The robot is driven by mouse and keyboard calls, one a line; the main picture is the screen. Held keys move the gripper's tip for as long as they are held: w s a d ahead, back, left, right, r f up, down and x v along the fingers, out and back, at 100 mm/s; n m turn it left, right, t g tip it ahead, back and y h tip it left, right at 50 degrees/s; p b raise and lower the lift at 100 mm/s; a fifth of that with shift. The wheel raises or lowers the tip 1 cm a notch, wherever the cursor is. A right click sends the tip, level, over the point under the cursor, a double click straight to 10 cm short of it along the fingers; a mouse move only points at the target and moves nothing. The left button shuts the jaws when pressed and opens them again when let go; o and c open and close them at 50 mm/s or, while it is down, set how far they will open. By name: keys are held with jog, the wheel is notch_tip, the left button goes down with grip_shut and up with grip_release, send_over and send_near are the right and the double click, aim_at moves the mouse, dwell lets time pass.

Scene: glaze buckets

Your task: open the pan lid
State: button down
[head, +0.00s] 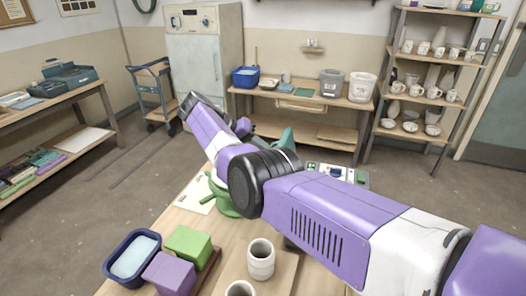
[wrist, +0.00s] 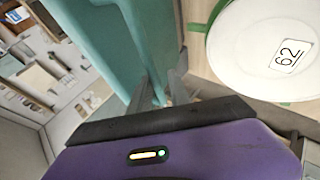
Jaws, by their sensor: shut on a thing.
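My gripper (wrist: 160,92) is shut on the edge of a teal panel (wrist: 104,40) in the wrist view; the panel looks like the pan lid. A teal piece (head: 285,138) also shows behind my arm in the head view, standing up at a slant. A green pan (head: 222,203) sits on the wooden table, mostly hidden by my arm. In the wrist view a white round surface (wrist: 262,42) with a "62" label and green edging lies right of the fingers. The head view hides my fingertips.
At the table's front stand a blue tub (head: 110,262), a green block (head: 188,245), a purple block (head: 168,274) and a cup (head: 261,260). A paper sheet (head: 196,200) lies left of the pan. A panel with small items (head: 336,173) is at the right.

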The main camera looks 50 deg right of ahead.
jog(key=c, duration=1.6)
grip_release()
jog(key=shift+w+a+f, duration=0.35)
jog(key=shift+f, duration=0.15)
jog(key=shift+c, duration=0.2)
jog(key=shift+o, duration=0.9)
jog(key=shift+w+f, duration=0.1)
jog(key=shift+w, duration=0.05)
jog(key=shift+d+r, duration=0.1)
jog(key=shift+r, duration=0.3)
